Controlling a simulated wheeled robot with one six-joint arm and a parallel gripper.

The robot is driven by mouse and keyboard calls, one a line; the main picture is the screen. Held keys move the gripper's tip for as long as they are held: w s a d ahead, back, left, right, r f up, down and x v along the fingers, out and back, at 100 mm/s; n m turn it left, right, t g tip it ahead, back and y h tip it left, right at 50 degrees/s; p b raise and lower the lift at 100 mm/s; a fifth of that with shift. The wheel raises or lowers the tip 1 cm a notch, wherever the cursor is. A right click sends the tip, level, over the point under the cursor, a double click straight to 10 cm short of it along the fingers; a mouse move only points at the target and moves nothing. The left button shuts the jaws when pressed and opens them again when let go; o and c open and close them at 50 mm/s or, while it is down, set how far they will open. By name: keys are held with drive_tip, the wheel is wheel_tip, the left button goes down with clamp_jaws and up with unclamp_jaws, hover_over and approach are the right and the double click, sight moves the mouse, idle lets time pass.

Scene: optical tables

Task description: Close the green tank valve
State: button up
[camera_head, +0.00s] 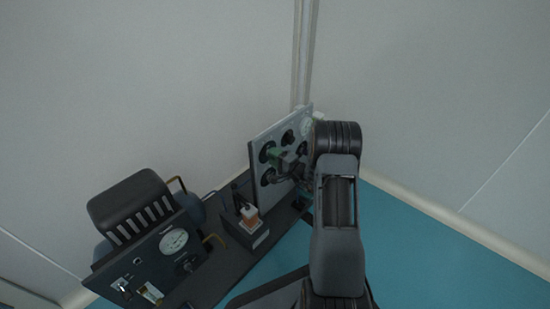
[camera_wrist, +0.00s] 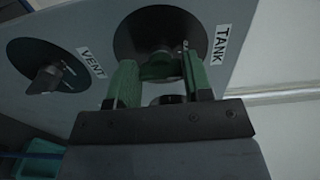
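The tank valve shows in the wrist view as a round dark dial (camera_wrist: 160,25) beside a TANK label (camera_wrist: 221,44). A greenish handle (camera_wrist: 160,70) stands out from it. My gripper (camera_wrist: 158,72) is at this valve, its two green fingers apart, one on each side of the handle. The handle spans most of the gap; I cannot tell whether the fingers press on it. In the head view my gripper (camera_head: 287,160) is at the front of the upright grey panel (camera_head: 258,135), and my arm hides part of the panel.
A VENT knob (camera_wrist: 45,80) sits left of the tank valve. In the head view, a small box with an orange-and-white item (camera_head: 250,213) stands before the panel. A dark gauge unit (camera_head: 155,255) is at lower left. White walls stand close behind; blue floor is free at right.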

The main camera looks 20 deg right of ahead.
drive_tip(key=o, duration=0.4)
drive_tip(key=p+v, duration=0.4)
drive_tip(key=v, duration=0.9)
drive_tip(key=shift+s+d, duration=0.2)
drive_tip(key=shift+s, duration=0.15)
drive_tip(key=s+a+r+n+g+y+p, duration=0.1)
drive_tip(key=s+a+r+n+g+p, duration=0.15)
drive_tip(key=a+r+g+p, duration=0.55)
drive_tip(key=s+a+r+n+g+y+p, duration=0.15)
drive_tip(key=a+r+n+p, duration=0.3)
drive_tip(key=r, duration=0.85)
drive_tip(key=s+a+r+n+g+y+p, duration=0.2)
drive_tip(key=s+a+r+g+p, duration=0.15)
drive_tip(key=a+r+p, duration=0.5)
drive_tip(key=s+d+r+n+h+p, duration=0.1)
drive_tip(key=s+r+h+p, duration=0.2)
drive_tip(key=r, duration=0.6)
drive_tip(key=s+d+r+n+h+p, duration=0.1)
drive_tip(key=s+r+h+p, duration=0.2)
drive_tip(key=r+h+p, duration=0.2)
drive_tip(key=s+d+r+n+h+p, duration=0.1)
drive_tip(key=s+r+n+h+p, duration=0.1)
drive_tip(key=r+p, duration=0.7)
wheel_tip(320, 180, up, 5)
drive_tip(key=shift+s+r+h, duration=0.25)
drive_tip(key=shift+s+h, duration=0.5)
drive_tip(key=shift+h, duration=0.2)
